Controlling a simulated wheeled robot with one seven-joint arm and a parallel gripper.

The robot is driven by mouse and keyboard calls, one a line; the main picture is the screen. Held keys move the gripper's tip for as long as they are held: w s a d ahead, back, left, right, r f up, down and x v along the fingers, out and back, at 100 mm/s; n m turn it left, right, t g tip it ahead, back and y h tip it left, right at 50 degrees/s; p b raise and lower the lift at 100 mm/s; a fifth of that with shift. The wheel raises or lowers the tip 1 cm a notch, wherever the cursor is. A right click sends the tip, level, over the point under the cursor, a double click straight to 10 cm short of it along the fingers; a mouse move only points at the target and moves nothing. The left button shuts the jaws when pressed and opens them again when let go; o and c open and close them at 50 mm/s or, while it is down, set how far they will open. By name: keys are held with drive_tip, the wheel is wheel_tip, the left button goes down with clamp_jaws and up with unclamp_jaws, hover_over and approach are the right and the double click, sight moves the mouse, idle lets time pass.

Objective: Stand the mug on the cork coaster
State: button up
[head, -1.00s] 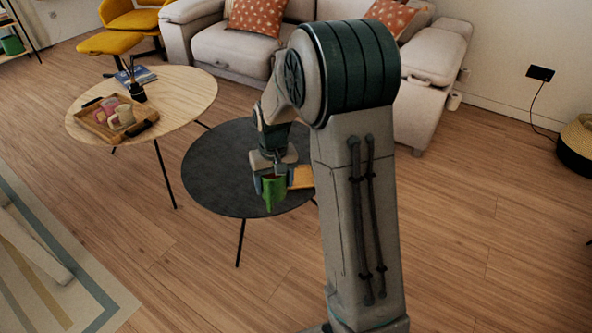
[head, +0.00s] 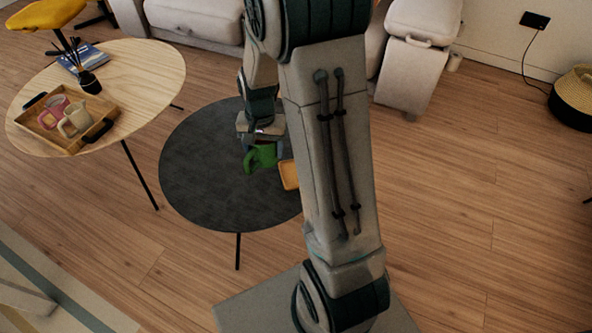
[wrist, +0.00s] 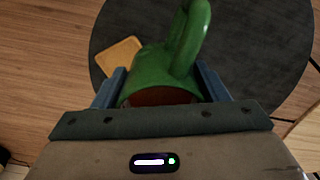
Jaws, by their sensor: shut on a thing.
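The green mug (head: 260,158) is between the fingers of my gripper (head: 264,147), over the dark round table. In the wrist view the mug (wrist: 160,72) sits between the two blue fingers (wrist: 160,90), with its brown inside facing the wrist and its handle pointing to the picture's top. The cork coaster (head: 289,174) is a tan square lying on the dark table, right of and slightly nearer than the mug; my arm partly covers it. I cannot tell how high the mug is.
The dark round table (head: 205,165) is otherwise bare. A sofa (head: 195,20) stands behind.

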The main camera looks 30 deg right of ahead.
drive_tip(key=s+d+f+m, duration=0.3)
drive_tip(key=s+m, duration=0.5)
drive_tip(key=m, duration=0.1)
drive_tip(key=b, duration=0.4)
approach(287, 168)
drive_tip(key=s, duration=0.4)
drive_tip(key=shift+w+d+f+b, duration=0.15)
drive_tip(key=shift+f+b, duration=0.25)
drive_tip(key=shift+f, duration=0.5)
drive_tip(key=shift+w+d+f+b, duration=0.15)
drive_tip(key=shift+f+b, duration=0.25)
drive_tip(key=shift+f, duration=0.5)
drive_tip(key=shift+s, duration=0.1)
drive_tip(key=shift+f, duration=0.2)
drive_tip(key=o, duration=1.3)
drive_tip(key=shift+o, duration=0.2)
drive_tip(key=shift+r, duration=0.1)
